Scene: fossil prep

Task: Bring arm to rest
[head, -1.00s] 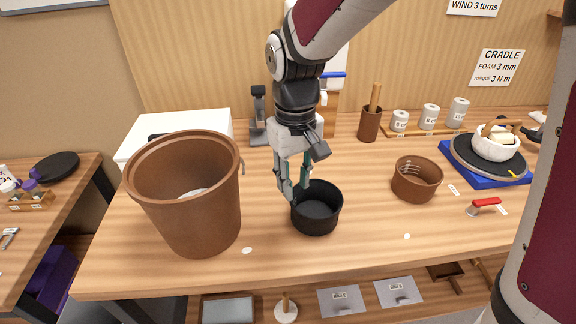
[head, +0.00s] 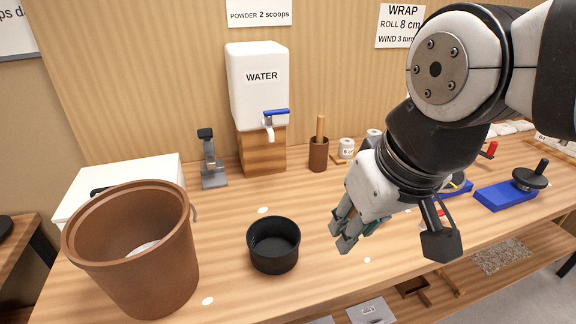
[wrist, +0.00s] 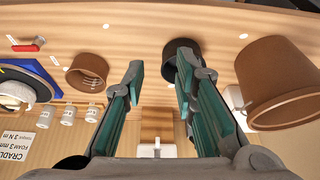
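My gripper (head: 349,227) is raised above the workbench, to the right of the black bowl in the head view. In the wrist view my gripper (wrist: 160,72) has its two teal-padded fingers spread apart with nothing between them. The black bowl (head: 274,247) stands upright on the bench, apart from the fingers. It also shows behind the right finger in the wrist view (wrist: 181,50).
A large brown bucket (head: 140,255) stands at the bench's left. A water dispenser (head: 258,85), a grey stand (head: 212,165) and a brown cup (head: 318,155) stand at the back. A brown ribbed bowl (wrist: 88,72) and a blue-based press (head: 505,195) are to the right.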

